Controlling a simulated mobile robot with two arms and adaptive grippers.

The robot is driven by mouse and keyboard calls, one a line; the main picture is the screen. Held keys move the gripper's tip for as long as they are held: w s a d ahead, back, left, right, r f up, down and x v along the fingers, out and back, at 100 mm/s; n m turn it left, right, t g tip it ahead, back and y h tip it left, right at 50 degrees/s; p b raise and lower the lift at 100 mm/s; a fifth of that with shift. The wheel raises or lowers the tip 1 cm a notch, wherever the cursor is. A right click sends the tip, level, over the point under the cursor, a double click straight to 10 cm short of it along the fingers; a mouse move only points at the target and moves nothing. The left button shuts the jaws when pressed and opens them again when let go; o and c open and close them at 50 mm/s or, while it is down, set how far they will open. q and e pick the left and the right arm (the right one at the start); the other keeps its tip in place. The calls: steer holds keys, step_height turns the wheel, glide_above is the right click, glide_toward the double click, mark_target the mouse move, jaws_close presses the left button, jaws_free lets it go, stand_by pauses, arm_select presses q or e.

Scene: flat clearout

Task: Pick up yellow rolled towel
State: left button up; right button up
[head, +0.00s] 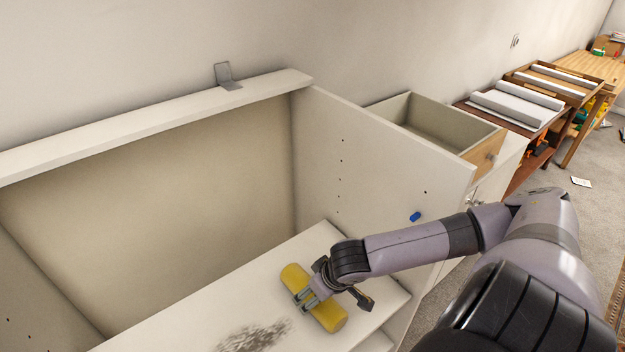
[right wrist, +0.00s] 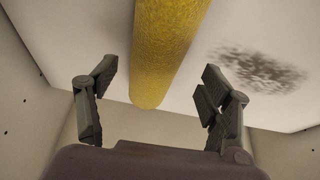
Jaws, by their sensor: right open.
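The yellow rolled towel (head: 328,315) lies on a white shelf (head: 200,322) inside an open white cabinet. In the right wrist view the towel (right wrist: 167,50) runs between the two spread fingers of my right gripper (right wrist: 160,105), with a gap on each side. My right gripper (head: 306,297) is open over the middle of the towel in the head view and hides part of it. It is not closed on the towel. My left gripper is in neither view.
A dark smudge (head: 255,336) marks the shelf left of the towel. The cabinet's right side panel (head: 365,150) stands close to my right arm. An open drawer (head: 440,125) and white rolls (head: 515,108) are farther right. The shelf's left part is clear.

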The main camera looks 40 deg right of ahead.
mark_target(312, 295)
steer(key=shift+d+p+x, duration=0.2)
steer(key=shift+p+x, duration=0.1)
steer(key=shift+x, duration=2.55)
steer(key=shift+w+r, duration=0.1)
steer(key=shift+w, duration=0.05)
steer(key=shift+c, duration=0.3)
steer(key=c, duration=1.3)
